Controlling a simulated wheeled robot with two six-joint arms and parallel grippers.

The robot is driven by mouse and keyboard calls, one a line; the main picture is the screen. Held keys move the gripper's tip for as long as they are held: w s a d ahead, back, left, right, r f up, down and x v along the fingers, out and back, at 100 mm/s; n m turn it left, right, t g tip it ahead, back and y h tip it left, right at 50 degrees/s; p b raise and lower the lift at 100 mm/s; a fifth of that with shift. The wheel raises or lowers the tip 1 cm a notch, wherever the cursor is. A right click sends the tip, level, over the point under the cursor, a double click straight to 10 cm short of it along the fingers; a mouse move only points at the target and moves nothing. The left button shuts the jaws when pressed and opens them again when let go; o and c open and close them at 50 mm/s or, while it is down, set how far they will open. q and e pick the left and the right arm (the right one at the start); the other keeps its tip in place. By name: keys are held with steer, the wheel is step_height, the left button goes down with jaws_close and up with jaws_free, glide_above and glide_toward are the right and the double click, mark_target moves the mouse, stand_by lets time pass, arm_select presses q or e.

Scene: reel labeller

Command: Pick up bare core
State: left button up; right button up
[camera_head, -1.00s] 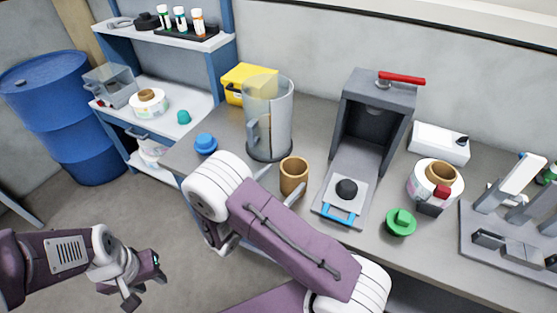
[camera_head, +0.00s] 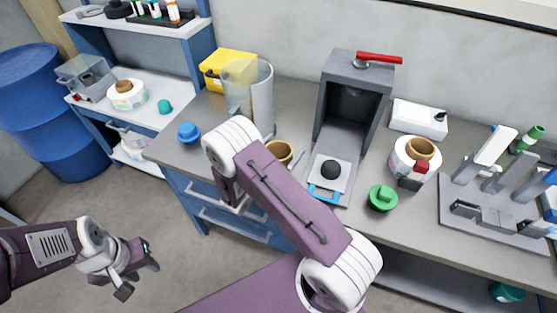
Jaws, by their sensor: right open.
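The bare core (camera_head: 279,152) is a brown, open-topped tube standing on the bench near its front edge, partly hidden behind my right arm. My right gripper (camera_head: 272,157) is mostly hidden by its own arm. A grey finger shows just right of the core, and the jaws are open around or beside it; I cannot tell whether they touch it. My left gripper (camera_head: 138,279) is open and empty, low at the left over the floor, away from the bench.
A clear cylinder (camera_head: 248,95) stands behind the core. The grey press (camera_head: 354,95) with a red lever is to the right. A blue knob (camera_head: 189,133), green knob (camera_head: 382,198) and labelled reel (camera_head: 415,162) stand on the bench. A blue drum (camera_head: 45,110) is far left.

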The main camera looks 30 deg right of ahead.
steer(key=shift+a, duration=0.1)
steer(key=c, duration=1.3)
steer(key=shift+c, duration=0.2)
steer(key=shift+r, duration=0.1)
steer(key=shift+r, duration=0.3)
steer(key=s+d+r+p, duration=0.6)
steer(key=s+d+r, duration=0.1)
steer(key=s+r, duration=0.2)
steer(key=shift+s+r+p, duration=0.35)
steer(key=shift+r+p, duration=0.05)
steer(key=shift+r, duration=0.3)
